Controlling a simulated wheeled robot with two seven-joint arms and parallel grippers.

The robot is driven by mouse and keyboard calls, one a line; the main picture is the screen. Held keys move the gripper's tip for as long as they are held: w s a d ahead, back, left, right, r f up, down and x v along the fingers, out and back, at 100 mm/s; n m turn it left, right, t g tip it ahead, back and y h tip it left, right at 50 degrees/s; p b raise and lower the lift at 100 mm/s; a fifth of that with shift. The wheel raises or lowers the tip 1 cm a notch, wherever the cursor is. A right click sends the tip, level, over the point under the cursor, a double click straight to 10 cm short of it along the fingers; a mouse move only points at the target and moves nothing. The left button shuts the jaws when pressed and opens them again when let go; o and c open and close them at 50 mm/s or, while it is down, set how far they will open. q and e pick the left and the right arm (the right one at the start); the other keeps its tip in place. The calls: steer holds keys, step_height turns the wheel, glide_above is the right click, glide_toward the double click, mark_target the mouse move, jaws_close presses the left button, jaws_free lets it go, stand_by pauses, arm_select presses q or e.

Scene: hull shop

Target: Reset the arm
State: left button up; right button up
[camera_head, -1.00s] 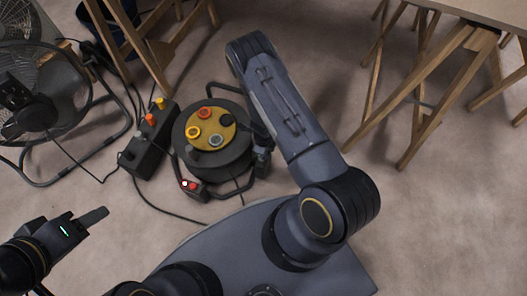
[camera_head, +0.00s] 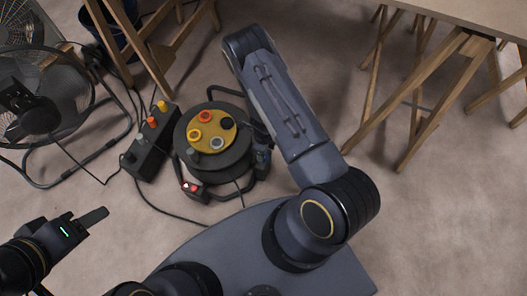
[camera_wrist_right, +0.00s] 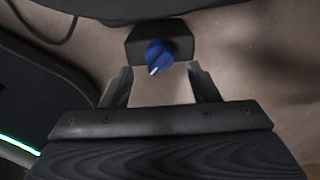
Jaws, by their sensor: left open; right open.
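My left gripper (camera_head: 90,222) is at the lower left in the head view, above bare floor. It is open and empty. My right arm (camera_head: 285,105) reaches up the middle of the head view, beside the cable reel; its gripper cannot be made out there. In the right wrist view my right gripper (camera_wrist_right: 160,67) is open, its two fingers apart with nothing held between them. A dark box with a blue knob (camera_wrist_right: 159,56) shows just beyond the fingertips; I cannot tell the exact gap.
A cable reel (camera_head: 231,166) with a yellow top stands on the floor left of my right arm. A black box with coloured knobs (camera_head: 150,152) and a fan (camera_head: 60,90) stand farther left. Wooden trestles (camera_head: 435,95) hold a tabletop (camera_head: 480,12) at the upper right. Cables cross the floor.

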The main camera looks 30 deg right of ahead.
step_height(320, 180, up, 4)
steer(key=shift+f+p, duration=0.1)
steer(key=shift+p, duration=0.5)
